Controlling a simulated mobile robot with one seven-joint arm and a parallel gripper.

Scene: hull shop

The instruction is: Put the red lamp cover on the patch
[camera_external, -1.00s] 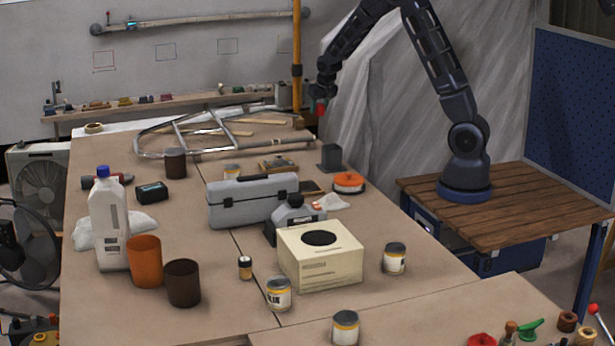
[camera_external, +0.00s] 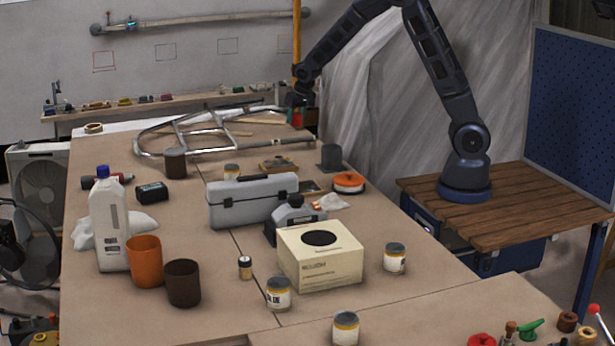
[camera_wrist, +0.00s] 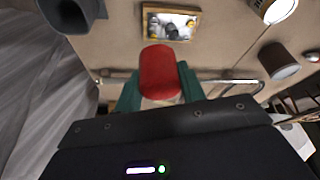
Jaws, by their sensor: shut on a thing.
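The red lamp cover (camera_wrist: 160,72) is held between the green fingers of my gripper (camera_wrist: 158,92) in the wrist view. In the external view my gripper (camera_external: 296,112) hangs above the far right end of the long bench, near the yellow post; the cover is hard to make out there. Several outlined squares are on the pale back wall. I cannot tell for sure which one is the patch. My gripper is well right of the reddish square.
A metal tube frame (camera_external: 183,135) lies on the bench left of and below my gripper. A narrow shelf (camera_external: 190,98) with small coloured items runs below the squares. A yellow post (camera_external: 297,45) stands close by. A grey pipe (camera_external: 200,20) crosses the wall above the squares.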

